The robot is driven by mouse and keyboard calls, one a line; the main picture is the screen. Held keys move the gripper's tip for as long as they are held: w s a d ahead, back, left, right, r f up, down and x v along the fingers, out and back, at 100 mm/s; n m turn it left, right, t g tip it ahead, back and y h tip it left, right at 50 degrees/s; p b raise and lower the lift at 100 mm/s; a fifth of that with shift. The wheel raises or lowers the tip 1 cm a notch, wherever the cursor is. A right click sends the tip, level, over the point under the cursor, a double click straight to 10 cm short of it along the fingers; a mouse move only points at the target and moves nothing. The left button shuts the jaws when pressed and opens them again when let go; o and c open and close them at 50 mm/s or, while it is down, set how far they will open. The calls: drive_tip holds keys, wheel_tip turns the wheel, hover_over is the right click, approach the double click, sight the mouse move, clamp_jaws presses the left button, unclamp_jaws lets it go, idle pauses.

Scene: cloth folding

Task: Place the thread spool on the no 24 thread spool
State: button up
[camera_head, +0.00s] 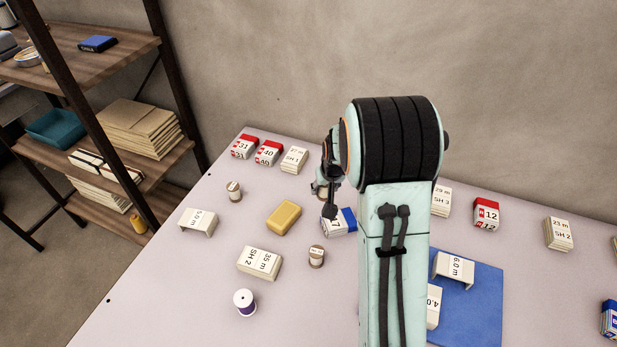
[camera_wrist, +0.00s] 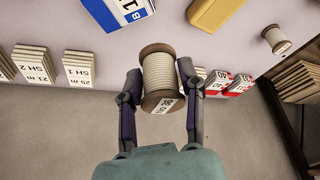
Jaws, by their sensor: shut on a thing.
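My gripper (camera_wrist: 159,76) is shut on a thread spool (camera_wrist: 160,84) with cream thread and brown ends, one finger on each side; a white label shows on its near end. In the head view my gripper (camera_head: 325,196) is above the table at centre, partly hidden by my arm. Two small spools with brown ends stand on the table, one at left (camera_head: 235,192) and one at centre front (camera_head: 317,257). I cannot read their labels, so I cannot tell which is no 24. The left one also appears in the wrist view (camera_wrist: 273,39).
A yellow block (camera_head: 284,217), a purple spool (camera_head: 245,301) and a cream SH 2 box (camera_head: 260,262) lie near the two spools. A blue-and-white box (camera_head: 339,222) is beside the centre spool. Red-and-white boxes (camera_head: 268,153) stand behind. A blue mat (camera_head: 490,322) is at right.

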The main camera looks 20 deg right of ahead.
drive_tip(key=shift+s+a+r, duration=0.1)
drive_tip(key=shift+s+a, duration=0.05)
drive_tip(key=shift+s, duration=0.35)
drive_tip(key=w+a+r+n+y, duration=0.1)
drive_tip(key=w+a+r+n, duration=0.15)
drive_tip(key=a, duration=0.55)
drive_tip(key=w+a+r+n+y, duration=0.1)
drive_tip(key=w+a+r+n, duration=0.15)
drive_tip(key=a, duration=0.65)
approach(231, 184)
drive_tip(key=shift+w+a+f, duration=0.15)
drive_tip(key=shift+w+f, duration=0.25)
drive_tip(key=shift+f, duration=0.05)
drive_tip(key=shift+w+a+f, duration=0.15)
drive_tip(key=shift+w+f, duration=0.25)
drive_tip(key=shift+f, duration=0.05)
drive_tip(key=shift+w+f, duration=0.5)
drive_tip(key=shift+f, duration=1.5)
drive_tip(key=shift+f, duration=0.1)
